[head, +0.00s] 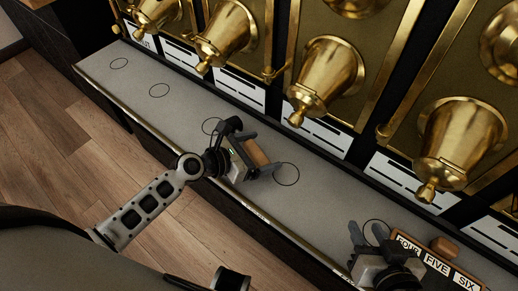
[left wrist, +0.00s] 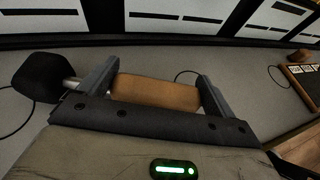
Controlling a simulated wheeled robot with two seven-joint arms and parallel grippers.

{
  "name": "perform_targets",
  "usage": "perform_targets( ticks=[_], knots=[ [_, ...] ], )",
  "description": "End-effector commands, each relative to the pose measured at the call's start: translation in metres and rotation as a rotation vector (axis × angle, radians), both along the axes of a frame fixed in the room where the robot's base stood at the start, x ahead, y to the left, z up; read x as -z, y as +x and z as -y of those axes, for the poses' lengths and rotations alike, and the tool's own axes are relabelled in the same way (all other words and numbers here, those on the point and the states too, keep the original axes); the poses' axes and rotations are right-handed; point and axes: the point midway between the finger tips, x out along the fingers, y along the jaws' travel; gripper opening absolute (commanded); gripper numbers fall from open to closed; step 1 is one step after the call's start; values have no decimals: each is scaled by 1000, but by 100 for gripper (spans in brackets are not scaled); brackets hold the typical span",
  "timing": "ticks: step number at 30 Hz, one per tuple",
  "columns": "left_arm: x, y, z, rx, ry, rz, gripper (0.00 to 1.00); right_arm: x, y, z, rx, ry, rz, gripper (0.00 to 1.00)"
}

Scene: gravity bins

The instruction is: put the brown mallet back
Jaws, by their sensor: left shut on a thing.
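My left gripper (head: 260,157) is shut on the mallet (head: 257,153), with its fingers around the brown wooden handle. In the left wrist view the brown handle (left wrist: 155,92) lies crosswise between the two fingers (left wrist: 157,88). A short metal neck and a black rounded head (left wrist: 37,77) stick out past the left finger. The mallet is over the grey counter (head: 185,117), near two drawn circles; its exact height is hard to tell. My right gripper (head: 370,235) is at the lower right over the counter, its fingers apart with nothing seen between them.
Several brass bell-shaped spouts (head: 325,75) hang over the back of the counter, above white labels (head: 315,130). Circle outlines (head: 159,90) mark the counter. A board reading FOUR FIVE SIX (head: 436,262) and a brown wooden piece (head: 445,247) are near my right gripper.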

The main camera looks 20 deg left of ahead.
Motion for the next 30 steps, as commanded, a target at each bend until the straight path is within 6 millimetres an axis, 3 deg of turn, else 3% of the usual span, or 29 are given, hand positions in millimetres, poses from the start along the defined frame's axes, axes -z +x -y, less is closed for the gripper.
perform_targets(
  ticks=[29,30],
  knots=[
    [11,0,0,-1,0,1,54,10,2,-1,0,1,3,36],
    [10,0,0,-1,-1,2,100,9,2,-1,-1,1,2,36]
  ],
)
